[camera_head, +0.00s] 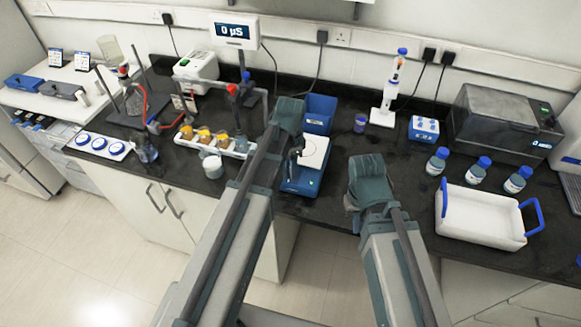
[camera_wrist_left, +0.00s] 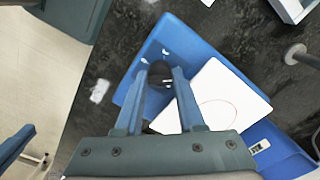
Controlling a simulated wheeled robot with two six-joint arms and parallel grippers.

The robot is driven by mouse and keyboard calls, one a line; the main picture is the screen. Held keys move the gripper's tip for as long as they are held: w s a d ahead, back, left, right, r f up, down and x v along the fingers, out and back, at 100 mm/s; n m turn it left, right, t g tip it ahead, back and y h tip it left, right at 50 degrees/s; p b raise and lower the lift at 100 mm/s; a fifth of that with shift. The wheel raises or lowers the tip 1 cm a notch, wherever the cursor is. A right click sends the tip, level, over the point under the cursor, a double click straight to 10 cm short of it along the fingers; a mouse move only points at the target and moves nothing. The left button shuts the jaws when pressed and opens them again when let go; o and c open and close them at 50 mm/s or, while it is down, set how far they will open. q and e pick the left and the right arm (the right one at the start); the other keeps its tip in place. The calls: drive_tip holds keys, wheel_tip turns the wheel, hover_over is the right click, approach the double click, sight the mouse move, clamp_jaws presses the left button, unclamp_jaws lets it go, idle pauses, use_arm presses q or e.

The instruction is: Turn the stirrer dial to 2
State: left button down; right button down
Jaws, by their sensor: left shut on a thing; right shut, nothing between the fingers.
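The stirrer (camera_head: 300,184) is a blue unit with a white top plate (camera_head: 315,151), standing on the dark bench. It also shows in the left wrist view (camera_wrist_left: 180,38), with its white plate (camera_wrist_left: 222,92) to the right of the fingers. My left gripper (camera_wrist_left: 163,80) is shut on the dark round dial (camera_wrist_left: 160,70) on the stirrer's blue face. Small white marks lie around the dial, too blurred to read. In the head view, my left gripper (camera_head: 294,160) hides the dial. My right gripper (camera_head: 354,215) is shut and empty, right of the stirrer; its fingers are mostly hidden.
A blue bin (camera_head: 319,113) stands behind the stirrer. A white rack (camera_head: 237,153) with amber-filled vessels is to its left. A white tray with blue handles (camera_head: 480,215) and several blue-capped bottles (camera_head: 437,161) are at right. Bare bench lies around my right gripper.

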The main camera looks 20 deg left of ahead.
use_arm(q)
drive_tip(key=c, duration=0.8)
unclamp_jaws()
drive_tip(key=shift+r, duration=0.1)
wheel_tip(320, 180, up, 14)
drive_tip(key=p, duration=1.4)
drive_tip(key=shift+f, duration=0.2)
drive_tip(key=s+d+f+n+b, duration=0.2)
drive_tip(key=s+d+f+b, duration=0.1)
drive_tip(key=s+f+b, duration=0.1)
drive_tip(key=s+d+f+n+b, duration=0.2)
drive_tip(key=s+d+f+b, duration=0.2)
drive_tip(key=s+b, duration=0.1)
drive_tip(key=s+d+f+n+y+b, duration=0.1)
drive_tip(key=s+d+f+n+b, duration=0.1)
drive_tip(key=s+d+f+b, duration=0.1)
drive_tip(key=shift+s+d+f+n+b, duration=0.15)
drive_tip(key=shift+s+f+b, duration=0.2)
drive_tip(key=shift+s+f, duration=0.3)
drive_tip(key=shift+s+d+f+n+b, duration=0.15)
drive_tip(key=shift+s+f+b, duration=0.25)
drive_tip(key=shift+s, duration=0.35)
